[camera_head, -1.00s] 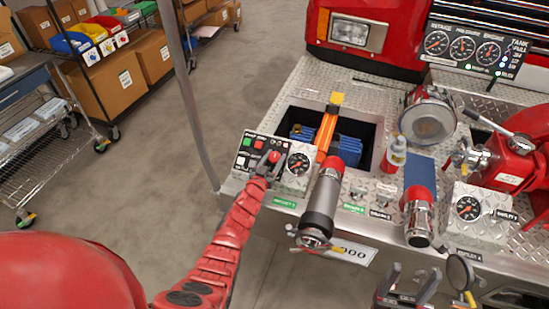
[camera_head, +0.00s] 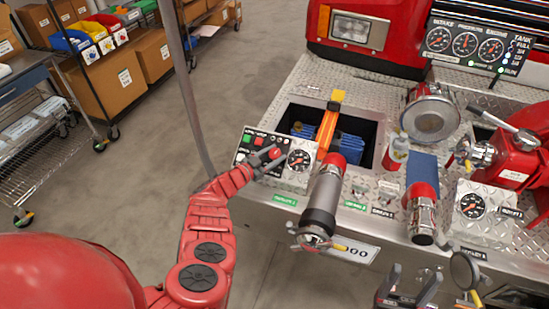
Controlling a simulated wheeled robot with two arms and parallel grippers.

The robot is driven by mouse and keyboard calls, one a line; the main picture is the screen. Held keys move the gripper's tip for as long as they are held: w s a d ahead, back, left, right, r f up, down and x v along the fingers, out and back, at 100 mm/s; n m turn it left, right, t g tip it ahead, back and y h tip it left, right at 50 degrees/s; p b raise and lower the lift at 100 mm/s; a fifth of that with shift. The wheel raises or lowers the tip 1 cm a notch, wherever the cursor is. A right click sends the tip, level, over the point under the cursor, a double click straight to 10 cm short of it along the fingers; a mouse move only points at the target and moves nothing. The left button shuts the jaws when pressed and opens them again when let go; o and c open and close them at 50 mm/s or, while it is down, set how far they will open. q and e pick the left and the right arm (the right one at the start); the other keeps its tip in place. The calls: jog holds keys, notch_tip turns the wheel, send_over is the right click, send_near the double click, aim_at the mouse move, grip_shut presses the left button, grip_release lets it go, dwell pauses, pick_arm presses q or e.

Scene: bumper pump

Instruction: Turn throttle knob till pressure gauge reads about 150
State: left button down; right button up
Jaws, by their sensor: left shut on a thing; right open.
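The red throttle knob (camera_head: 276,153) sits on a small control panel (camera_head: 243,153) with green and red buttons, at the left of the bumper deck. My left gripper (camera_head: 268,162) is shut on the knob, its fingers around it and hiding part of it. The pressure gauge (camera_head: 464,44) is the middle of three black dials on the panel at the upper right. Its needle looks roughly upright, but the figures are too small to read. My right gripper (camera_head: 408,287) is open and empty at the bottom edge, in front of the bumper.
A smaller gauge (camera_head: 299,160) sits right beside the control panel. A recessed bin (camera_head: 371,122) lies behind. A thin grey pole (camera_head: 190,92) rises left of the panel.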

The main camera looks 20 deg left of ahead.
dwell(0.3)
pick_arm(q)
jog(key=shift+c, duration=1.3)
grip_release()
jog(key=shift+s, duration=0.1)
